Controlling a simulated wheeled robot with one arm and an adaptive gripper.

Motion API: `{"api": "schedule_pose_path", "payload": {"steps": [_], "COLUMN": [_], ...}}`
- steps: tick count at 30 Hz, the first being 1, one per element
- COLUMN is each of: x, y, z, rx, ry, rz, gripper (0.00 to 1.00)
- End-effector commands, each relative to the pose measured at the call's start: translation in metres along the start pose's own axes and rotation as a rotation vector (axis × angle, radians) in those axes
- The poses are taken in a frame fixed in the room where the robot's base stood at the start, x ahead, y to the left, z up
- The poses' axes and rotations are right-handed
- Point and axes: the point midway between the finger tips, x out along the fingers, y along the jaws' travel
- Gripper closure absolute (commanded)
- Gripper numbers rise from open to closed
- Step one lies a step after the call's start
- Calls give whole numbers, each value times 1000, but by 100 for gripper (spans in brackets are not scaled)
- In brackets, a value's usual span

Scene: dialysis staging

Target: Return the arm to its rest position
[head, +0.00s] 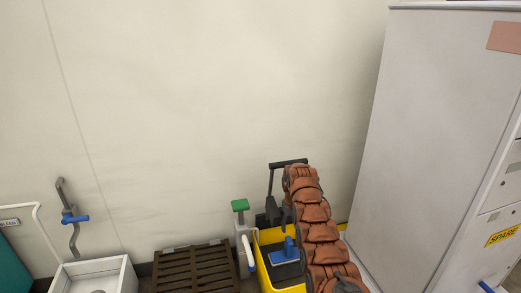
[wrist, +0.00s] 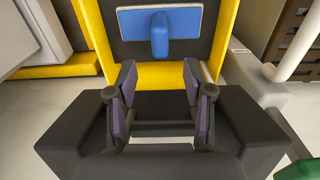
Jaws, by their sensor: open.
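My gripper (wrist: 159,82) is open in the wrist view, with its two dark fingers apart and nothing between them. My brown, segmented arm rises from the lower right in the head view and bends over near the yellow cart or bucket (head: 264,270). The yellow rim (wrist: 92,38) also shows in the wrist view, just beyond the fingertips. A blue piece with a raised grip (wrist: 160,28) lies inside it, apart from the fingers. My arm hides part of the yellow cart in the head view.
A tall grey cabinet (head: 425,130) stands close on the right. A brown slatted rack (head: 195,268), a green-topped white post (head: 241,208) and a white sink (head: 92,276) stand left of the cart. The wall (head: 190,110) above is bare.

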Motion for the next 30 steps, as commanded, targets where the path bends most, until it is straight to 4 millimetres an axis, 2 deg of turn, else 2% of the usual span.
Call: {"api": "schedule_pose_path", "payload": {"steps": [5, 17, 30], "x": [-30, -119, -237], "y": [0, -3, -11], "z": [2, 17, 56], "rx": [5, 22, 48], "ry": [-3, -18, -35], "rz": [0, -3, -5], "gripper": [49, 49, 49]}}
